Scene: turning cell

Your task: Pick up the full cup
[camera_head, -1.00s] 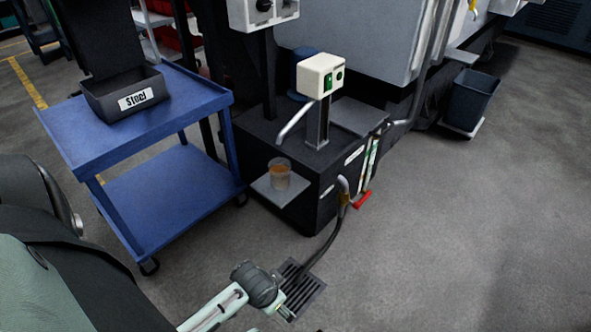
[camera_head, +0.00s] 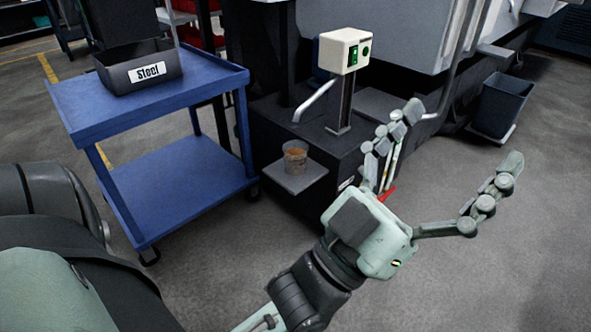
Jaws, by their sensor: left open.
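A clear cup (camera_head: 295,157) with brown contents stands upright on a small grey shelf (camera_head: 312,178) at the front of a dark machine base. A bent spout (camera_head: 313,102) is above and near the cup. My left gripper (camera_head: 462,135) is open and empty, with its fingers spread wide. In the picture it is to the right of the cup, clear of it, and hides part of the dark base. My right gripper is not in view.
A blue cart (camera_head: 170,208) with a bin labelled "Steel" (camera_head: 140,70) stands left of the shelf. A white box with green buttons (camera_head: 344,51) tops a post behind the cup. A dark waste bin (camera_head: 503,104) stands at the right. The floor at lower right is free.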

